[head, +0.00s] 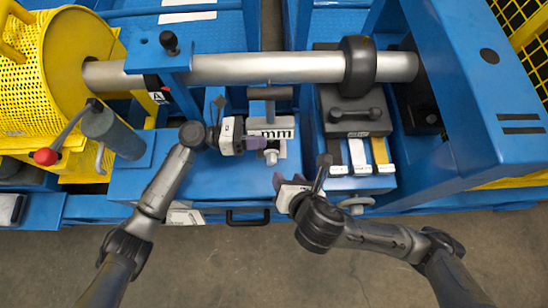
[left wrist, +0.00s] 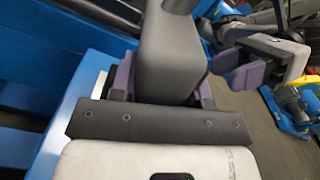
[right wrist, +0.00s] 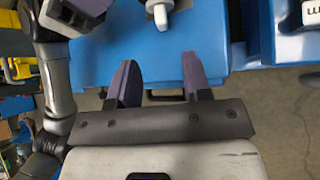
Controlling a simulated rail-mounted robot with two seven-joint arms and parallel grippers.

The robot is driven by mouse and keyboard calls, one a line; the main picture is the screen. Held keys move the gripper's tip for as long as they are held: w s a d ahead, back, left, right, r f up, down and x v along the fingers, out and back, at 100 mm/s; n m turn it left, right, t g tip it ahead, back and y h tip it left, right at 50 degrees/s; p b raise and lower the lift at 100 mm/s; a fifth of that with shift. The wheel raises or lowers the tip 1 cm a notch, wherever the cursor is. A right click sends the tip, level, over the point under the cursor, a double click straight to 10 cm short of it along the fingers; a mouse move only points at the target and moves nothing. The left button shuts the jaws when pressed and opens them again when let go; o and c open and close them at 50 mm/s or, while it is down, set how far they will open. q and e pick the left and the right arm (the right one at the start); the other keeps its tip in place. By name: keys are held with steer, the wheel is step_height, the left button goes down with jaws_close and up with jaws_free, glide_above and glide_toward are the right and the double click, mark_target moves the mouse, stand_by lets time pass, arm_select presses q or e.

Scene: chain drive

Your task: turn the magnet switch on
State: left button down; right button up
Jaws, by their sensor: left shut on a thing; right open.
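A small grey block with a white face marked "mm" (head: 272,133) stands on the blue bench. A pale round knob (head: 271,157), which looks like the magnet switch, is at its near side; it also shows at the top of the right wrist view (right wrist: 160,14). My left gripper (head: 252,143) is shut on a grey block (left wrist: 168,60), seen between its purple fingers in the left wrist view. My right gripper (head: 290,182) is open and empty, near and slightly right of the knob, apart from it. The knob's turned position cannot be told.
A long steel shaft (head: 230,69) with a dark collar (head: 358,66) crosses behind. A grey box with a handle (head: 356,112) and white and yellow labelled pieces are at right. A red-knobbed lever (head: 46,156) and grey cylinder (head: 115,133) are at left. The bench front has a black handle (head: 248,222).

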mark_target(275, 161)
steer(key=x, duration=1.1)
steer(key=shift+w+f, duration=0.1)
steer(key=shift+w, duration=0.2)
steer(key=shift+c, duration=0.3)
jaws_close()
